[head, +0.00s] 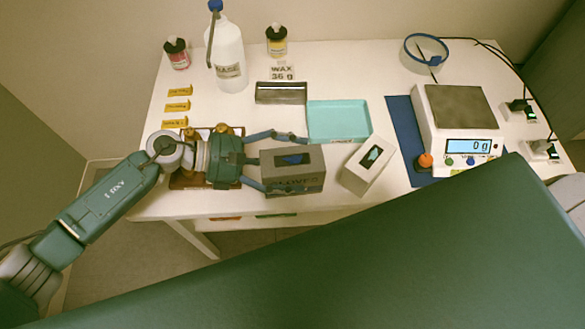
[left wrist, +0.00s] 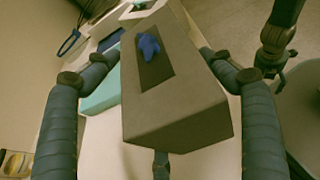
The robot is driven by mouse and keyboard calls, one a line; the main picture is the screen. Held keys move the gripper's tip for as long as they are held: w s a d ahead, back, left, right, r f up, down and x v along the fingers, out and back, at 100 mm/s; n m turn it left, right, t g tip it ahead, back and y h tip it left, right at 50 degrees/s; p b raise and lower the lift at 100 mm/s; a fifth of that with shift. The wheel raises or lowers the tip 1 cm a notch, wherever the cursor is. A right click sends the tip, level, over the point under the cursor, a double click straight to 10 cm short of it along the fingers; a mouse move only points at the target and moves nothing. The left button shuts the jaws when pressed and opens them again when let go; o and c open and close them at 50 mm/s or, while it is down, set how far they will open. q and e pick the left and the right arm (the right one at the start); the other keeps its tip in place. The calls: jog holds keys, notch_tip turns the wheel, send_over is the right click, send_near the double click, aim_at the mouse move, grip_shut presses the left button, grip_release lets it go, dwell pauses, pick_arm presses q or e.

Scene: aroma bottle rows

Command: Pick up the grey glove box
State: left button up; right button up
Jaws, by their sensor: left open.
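The grey glove box (head: 292,184) stands near the front edge of the white table, with GLOVES on its front and a blue glove in its top slot. It also shows in the left wrist view (left wrist: 180,115), filling the middle. My left gripper (head: 284,163) reaches in from the left and is open, with fingers on either side of the box. In the left wrist view a finger stands at each side of the box and one shows below it. Whether any finger touches the box, I cannot tell.
A lighter box (head: 367,165) with a teal glove stands just right of the grey one. A scale (head: 456,131) sits at right, and a BASE bottle (head: 228,62) at back left.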

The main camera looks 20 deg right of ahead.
pick_arm(q)
jog(key=shift+d+f, duration=0.1)
jog(key=shift+d, duration=0.05)
jog(key=c, duration=1.2)
jog(key=shift+c, duration=0.5)
jog(key=shift+r, duration=0.25)
notch_tip(320, 180, up, 20)
jog(key=b, duration=0.1)
jog(key=shift+b, duration=0.35)
